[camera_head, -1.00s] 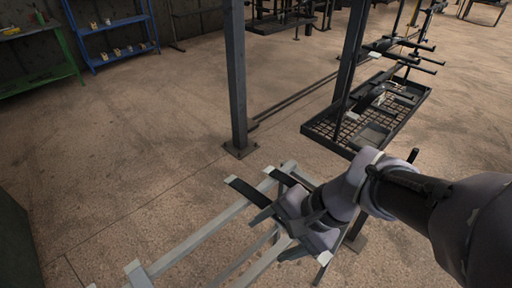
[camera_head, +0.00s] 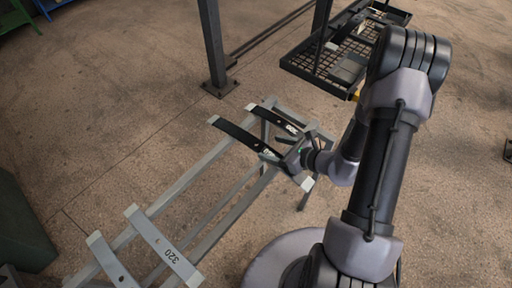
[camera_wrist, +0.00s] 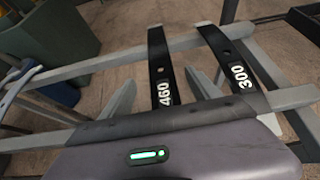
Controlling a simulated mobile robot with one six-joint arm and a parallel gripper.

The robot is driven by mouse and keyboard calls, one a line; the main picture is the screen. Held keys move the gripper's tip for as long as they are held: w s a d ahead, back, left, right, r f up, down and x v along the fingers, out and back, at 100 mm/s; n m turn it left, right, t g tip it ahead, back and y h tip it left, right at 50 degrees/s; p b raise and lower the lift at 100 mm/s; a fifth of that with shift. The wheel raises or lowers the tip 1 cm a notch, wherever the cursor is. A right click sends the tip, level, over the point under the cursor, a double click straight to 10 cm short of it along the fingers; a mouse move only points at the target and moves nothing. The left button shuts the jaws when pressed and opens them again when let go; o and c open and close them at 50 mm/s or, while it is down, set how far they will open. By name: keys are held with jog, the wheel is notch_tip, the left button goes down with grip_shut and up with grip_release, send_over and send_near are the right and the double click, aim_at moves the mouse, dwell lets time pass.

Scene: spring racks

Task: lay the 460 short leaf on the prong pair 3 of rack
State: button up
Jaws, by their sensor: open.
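The 460 short leaf (camera_wrist: 161,62) is a black strip with white digits in the wrist view. It lies across two light grey rails (camera_wrist: 110,67), and in the head view it is the longer black strip (camera_head: 238,134). My gripper (camera_wrist: 161,78) is open, with one finger on either side of the 460 leaf near its numbered end. I cannot tell whether the fingers touch it. In the head view my gripper (camera_head: 288,163) is at the leaf's near end, which it partly hides. I cannot make out prong pair 3 in either current view.
A black 300 leaf (camera_wrist: 228,58) lies close to the right of the 460 leaf. A grey 320 leaf (camera_head: 163,246) lies farther along the rails. A dark post (camera_head: 213,45) and a black mesh tray (camera_head: 308,70) stand behind.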

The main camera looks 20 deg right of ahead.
aim_at(258, 145)
jog(key=b+x, duration=0.1)
jog(key=x, duration=0.3)
jog(key=b+x, duration=0.2)
jog(key=x, duration=0.3)
jog(key=shift+s+d+f, duration=0.15)
jog(key=shift+f, duration=0.15)
jog(key=shift+c, duration=0.4)
jog(key=shift+r, duration=0.1)
grip_shut()
